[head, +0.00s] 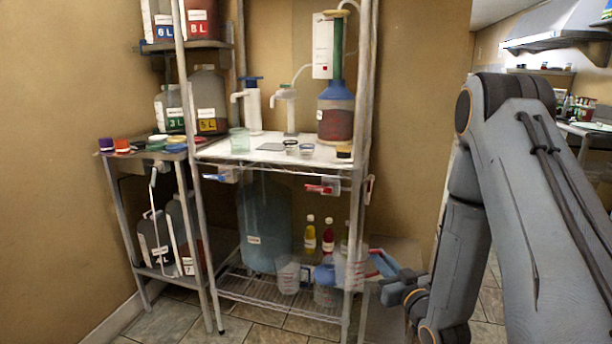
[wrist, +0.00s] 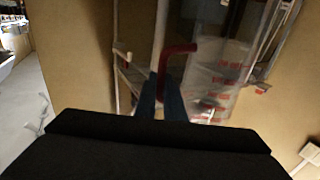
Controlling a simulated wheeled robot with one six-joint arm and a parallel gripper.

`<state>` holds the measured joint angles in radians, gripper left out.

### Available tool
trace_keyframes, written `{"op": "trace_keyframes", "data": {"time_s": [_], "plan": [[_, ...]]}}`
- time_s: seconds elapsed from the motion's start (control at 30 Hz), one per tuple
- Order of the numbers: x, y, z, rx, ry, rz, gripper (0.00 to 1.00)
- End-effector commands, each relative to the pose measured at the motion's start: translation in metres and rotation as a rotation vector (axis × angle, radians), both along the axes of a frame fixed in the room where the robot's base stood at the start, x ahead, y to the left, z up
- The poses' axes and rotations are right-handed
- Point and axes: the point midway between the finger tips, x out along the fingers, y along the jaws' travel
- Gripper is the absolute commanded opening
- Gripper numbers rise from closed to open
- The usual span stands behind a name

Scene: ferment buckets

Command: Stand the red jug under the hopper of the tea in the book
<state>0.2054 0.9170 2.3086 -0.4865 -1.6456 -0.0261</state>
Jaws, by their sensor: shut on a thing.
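The red jug is a clear jug with red markings and a red handle (wrist: 178,49). In the wrist view its clear body (wrist: 212,82) stands right of the handle. My gripper (wrist: 168,92) is shut on the handle, with dark fingers on its lower part. In the head view the jug (head: 350,272) shows faintly by the rack's right front post, and my gripper (head: 388,288) is just right of it. Blue (head: 222,175) and red (head: 325,187) taps hang under the rack's middle shelf. I cannot tell which hopper is the tea's, and I cannot make out the book.
The wire rack (head: 283,300) holds a big blue container (head: 264,225), bottles (head: 328,236) and another clear jug (head: 287,276). Its posts stand close to the held jug. A side table (head: 176,152) with coloured lids is at left. Floor shows in front of the rack.

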Motion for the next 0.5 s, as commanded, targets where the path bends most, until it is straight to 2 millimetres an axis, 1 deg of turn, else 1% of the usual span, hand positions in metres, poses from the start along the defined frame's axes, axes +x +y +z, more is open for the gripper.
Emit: {"op": "trace_keyframes", "data": {"time_s": [0.03, 0.1, 0.3, 0.5], "plan": [[-0.001, 0.002, 0.021, 0.0, -0.002, -0.019, 0.0], [0.001, 0.003, 0.038, -0.001, -0.003, -0.051, 0.0], [0.004, 0.003, 0.088, 0.0, -0.002, -0.144, 0.0], [0.003, 0.004, 0.129, 0.001, -0.002, -0.224, 0.0]]}}
